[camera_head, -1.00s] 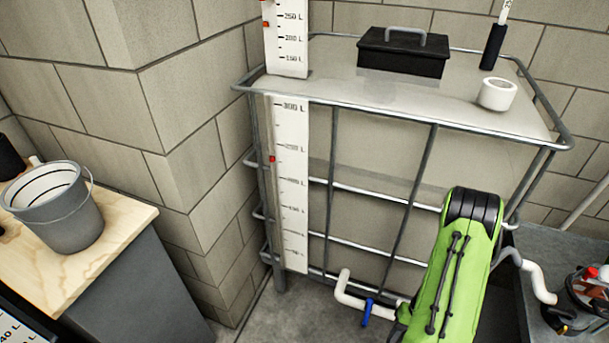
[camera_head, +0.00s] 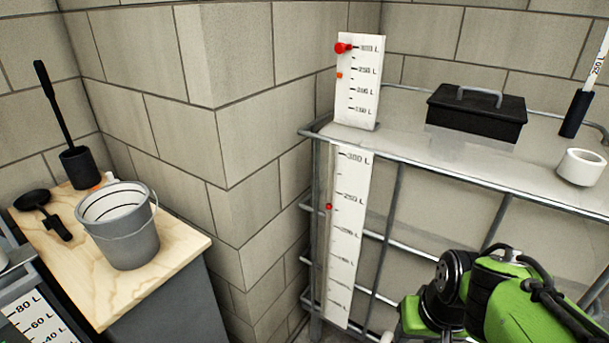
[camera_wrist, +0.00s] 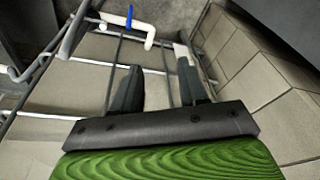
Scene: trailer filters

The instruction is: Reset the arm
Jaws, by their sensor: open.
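My green and black arm (camera_head: 500,295) shows at the lower right of the head view, folded in front of the caged tank. My gripper (camera_wrist: 158,85) shows in the wrist view with its two dark fingers apart and nothing between them. It faces the tank's metal cage (camera_wrist: 85,60), with the white pipe (camera_wrist: 128,26) and its blue valve handle (camera_wrist: 129,15) beyond. The fingers do not show clearly in the head view.
The tank top (camera_head: 405,130) carries a black toolbox (camera_head: 475,115), a white ring (camera_head: 580,167) and an upright gauge board (camera_head: 359,85). A second scale (camera_head: 347,235) hangs on the cage. A bucket (camera_head: 122,230), black brush (camera_head: 75,165) and wooden-topped cabinet (camera_head: 175,250) stand left.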

